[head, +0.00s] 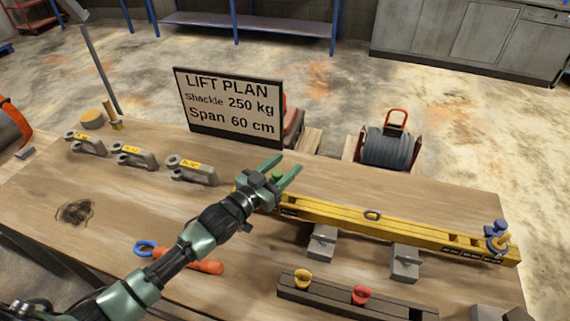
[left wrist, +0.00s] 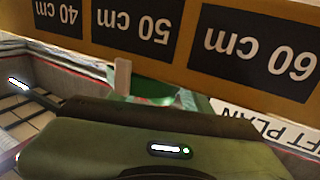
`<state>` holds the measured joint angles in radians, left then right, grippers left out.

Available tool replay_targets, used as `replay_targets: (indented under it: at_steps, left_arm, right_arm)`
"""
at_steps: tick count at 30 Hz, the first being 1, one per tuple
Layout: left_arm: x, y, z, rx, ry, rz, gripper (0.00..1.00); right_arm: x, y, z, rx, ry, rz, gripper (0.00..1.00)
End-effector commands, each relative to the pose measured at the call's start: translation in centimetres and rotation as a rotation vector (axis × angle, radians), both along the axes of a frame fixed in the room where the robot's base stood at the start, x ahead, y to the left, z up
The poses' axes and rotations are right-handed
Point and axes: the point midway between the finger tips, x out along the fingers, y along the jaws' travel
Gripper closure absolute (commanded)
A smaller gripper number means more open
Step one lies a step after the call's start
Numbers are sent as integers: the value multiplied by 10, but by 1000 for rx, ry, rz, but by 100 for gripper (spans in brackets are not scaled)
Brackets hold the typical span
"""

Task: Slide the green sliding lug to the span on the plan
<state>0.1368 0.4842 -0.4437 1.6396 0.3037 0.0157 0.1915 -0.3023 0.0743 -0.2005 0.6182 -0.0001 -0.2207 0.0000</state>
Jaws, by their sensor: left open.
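The yellow lifting beam (head: 415,231) lies across the right half of the table on grey blocks. My left gripper (head: 284,170) is open over the beam's left end. A small green part, apparently the green sliding lug (head: 277,178), shows between its fingers; whether they touch it is hidden. In the left wrist view the beam (left wrist: 190,38) carries upside-down labels 40 cm, 50 cm and 60 cm. A green shape lies below the 40 and 50 labels; I cannot tell lug from finger. The lift plan sign (head: 229,106) reads Shackle 250 kg, Span 60 cm. My right gripper is out of view.
A blue lug (head: 496,230) sits at the beam's right end. Three shackles (head: 190,170) with yellow tags stand at the left. A dark rack (head: 330,296) with yellow and red pieces lies in front. An orange-handled tool (head: 200,266) lies near my arm. A cable reel (head: 388,146) stands behind.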

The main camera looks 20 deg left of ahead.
Motion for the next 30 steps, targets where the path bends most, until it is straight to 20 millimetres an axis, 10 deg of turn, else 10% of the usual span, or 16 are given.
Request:
replay_targets:
  at_steps: [8, 14, 30]
  left_arm:
    - [2, -1, -1, 0, 1, -1, 51]
    - [2, -1, 0, 0, 1, 0, 100]
    - [2, -1, 0, 0, 1, 0, 100]
  right_arm:
    - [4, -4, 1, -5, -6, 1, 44]
    - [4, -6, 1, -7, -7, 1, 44]
    - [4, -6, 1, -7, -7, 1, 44]
